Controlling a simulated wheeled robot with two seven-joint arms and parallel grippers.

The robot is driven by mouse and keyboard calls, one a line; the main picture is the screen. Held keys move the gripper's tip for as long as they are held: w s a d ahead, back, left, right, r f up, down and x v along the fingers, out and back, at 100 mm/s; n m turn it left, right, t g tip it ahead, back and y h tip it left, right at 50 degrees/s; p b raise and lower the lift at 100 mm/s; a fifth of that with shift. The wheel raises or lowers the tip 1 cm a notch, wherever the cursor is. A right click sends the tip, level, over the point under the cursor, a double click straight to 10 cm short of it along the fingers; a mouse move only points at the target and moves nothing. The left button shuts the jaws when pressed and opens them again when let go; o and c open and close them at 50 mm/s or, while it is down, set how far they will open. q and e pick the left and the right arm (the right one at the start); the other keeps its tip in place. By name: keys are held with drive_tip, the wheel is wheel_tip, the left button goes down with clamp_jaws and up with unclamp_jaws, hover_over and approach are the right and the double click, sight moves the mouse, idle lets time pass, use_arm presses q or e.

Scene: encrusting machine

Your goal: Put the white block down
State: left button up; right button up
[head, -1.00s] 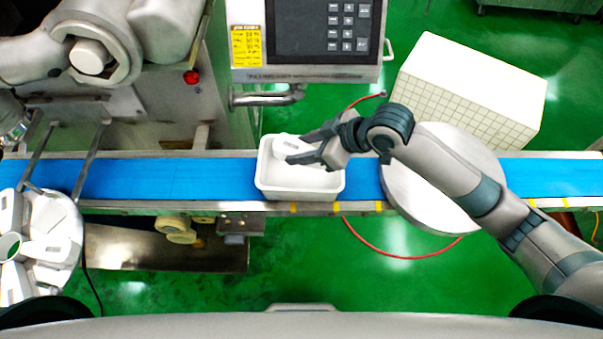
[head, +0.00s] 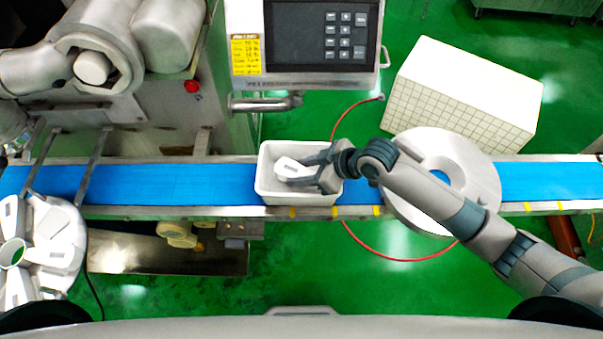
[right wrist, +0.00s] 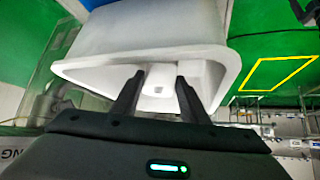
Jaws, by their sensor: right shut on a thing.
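The white block (head: 291,169) is in the white bin (head: 300,199), which stands on the blue conveyor belt (head: 170,183). My right gripper (head: 305,167) reaches into the bin from the right and is shut on the block. In the right wrist view the block (right wrist: 157,84) shows between the two dark fingers (right wrist: 156,92), inside the bin's rim (right wrist: 130,53). I cannot tell whether the block touches the bin floor. My left gripper is not in view.
A round grey disc (head: 470,165) with a hole lies over the belt right of the bin. A control panel (head: 310,40) stands behind the belt. A round holder with several white blocks (head: 45,245) is at the left. A white tiled box (head: 465,85) stands behind right.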

drive_tip(key=shift+f, duration=1)
drive_tip(key=shift+f, duration=0.15)
drive_tip(key=o, duration=0.9)
drive_tip(key=b+v, duration=0.2)
drive_tip(key=v, duration=1)
drive_tip(key=shift+d, duration=0.1)
